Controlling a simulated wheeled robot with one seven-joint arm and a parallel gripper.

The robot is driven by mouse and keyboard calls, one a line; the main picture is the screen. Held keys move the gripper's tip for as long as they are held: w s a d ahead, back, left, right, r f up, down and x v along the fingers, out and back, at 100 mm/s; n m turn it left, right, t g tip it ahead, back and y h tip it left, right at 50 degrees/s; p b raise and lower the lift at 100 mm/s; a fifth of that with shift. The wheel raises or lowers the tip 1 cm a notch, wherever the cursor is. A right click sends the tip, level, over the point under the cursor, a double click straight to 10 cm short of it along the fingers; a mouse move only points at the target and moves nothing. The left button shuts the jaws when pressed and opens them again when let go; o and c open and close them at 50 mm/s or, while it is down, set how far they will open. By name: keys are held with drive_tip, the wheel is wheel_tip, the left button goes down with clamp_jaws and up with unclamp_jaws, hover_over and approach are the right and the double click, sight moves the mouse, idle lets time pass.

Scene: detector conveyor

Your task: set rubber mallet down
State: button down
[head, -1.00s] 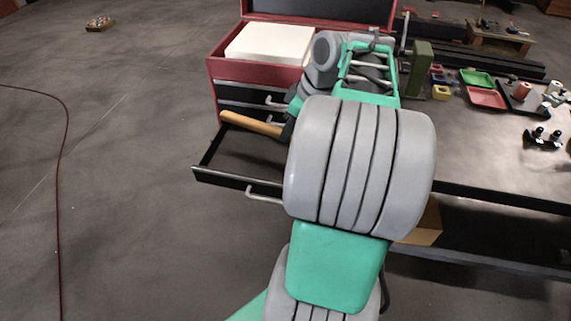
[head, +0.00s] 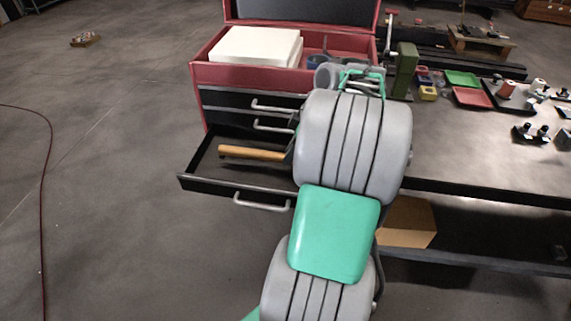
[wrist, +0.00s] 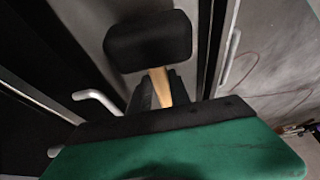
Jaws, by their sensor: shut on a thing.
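The rubber mallet's wooden handle (head: 252,153) shows in the head view, nearly level within the outline of the open lower drawer (head: 215,186) of the red tool chest. Its black head is hidden there behind my arm. In the wrist view the black mallet head (wrist: 148,40) is near the top, with a short piece of handle below it. My gripper (wrist: 161,88) is shut on the mallet's handle just below the head. My gripper is hidden in the head view. I cannot tell whether the mallet touches the drawer floor.
The chest's upper drawers (head: 240,101) are shut above the open one. A white block (head: 255,47) lies in the chest's open top. A workbench (head: 450,150) with trays and small parts stands to the right. A cardboard box (head: 408,222) sits beneath it. The left floor is mostly clear.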

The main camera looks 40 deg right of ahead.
drive_tip(key=x, duration=0.2)
drive_tip(key=p+x, duration=0.1)
drive_tip(key=x, duration=0.1)
drive_tip(key=shift+d+f, duration=0.2)
drive_tip(key=shift+f, duration=0.4)
drive_tip(key=c, duration=1.2)
unclamp_jaws()
